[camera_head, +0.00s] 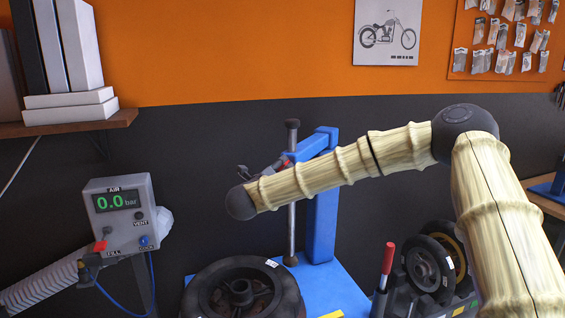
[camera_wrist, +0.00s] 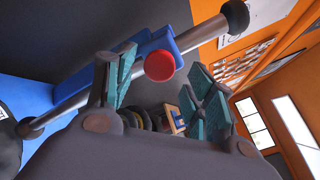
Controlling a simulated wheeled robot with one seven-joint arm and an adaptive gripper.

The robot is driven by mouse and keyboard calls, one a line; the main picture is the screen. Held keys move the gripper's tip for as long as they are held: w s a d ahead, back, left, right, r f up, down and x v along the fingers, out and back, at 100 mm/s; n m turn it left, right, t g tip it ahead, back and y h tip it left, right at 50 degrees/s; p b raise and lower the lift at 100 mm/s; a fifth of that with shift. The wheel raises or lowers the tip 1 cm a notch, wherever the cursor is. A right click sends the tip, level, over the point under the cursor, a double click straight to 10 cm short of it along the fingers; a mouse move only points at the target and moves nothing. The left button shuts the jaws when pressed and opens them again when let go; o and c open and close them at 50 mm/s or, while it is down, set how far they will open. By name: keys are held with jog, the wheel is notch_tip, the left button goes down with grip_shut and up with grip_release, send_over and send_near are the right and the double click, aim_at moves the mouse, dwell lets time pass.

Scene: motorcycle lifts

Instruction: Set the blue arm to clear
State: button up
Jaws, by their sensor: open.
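The blue arm (camera_head: 312,146) reaches forward from the top of a blue post (camera_head: 322,215), beside an upright grey rod (camera_head: 291,190).
A dark wheel (camera_head: 241,294) lies flat below the post. An air box (camera_head: 121,213) reading 0.0 bar stands at left, with a hose. A red-handled lever (camera_head: 388,260) and upright tyres (camera_head: 430,264) are at right. A shelf (camera_head: 66,125) juts out upper left.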

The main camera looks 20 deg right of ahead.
aim_at(283, 166)
jog(key=shift+p+x, duration=0.6)
jog(key=shift+x, duration=1.45)
grip_shut()
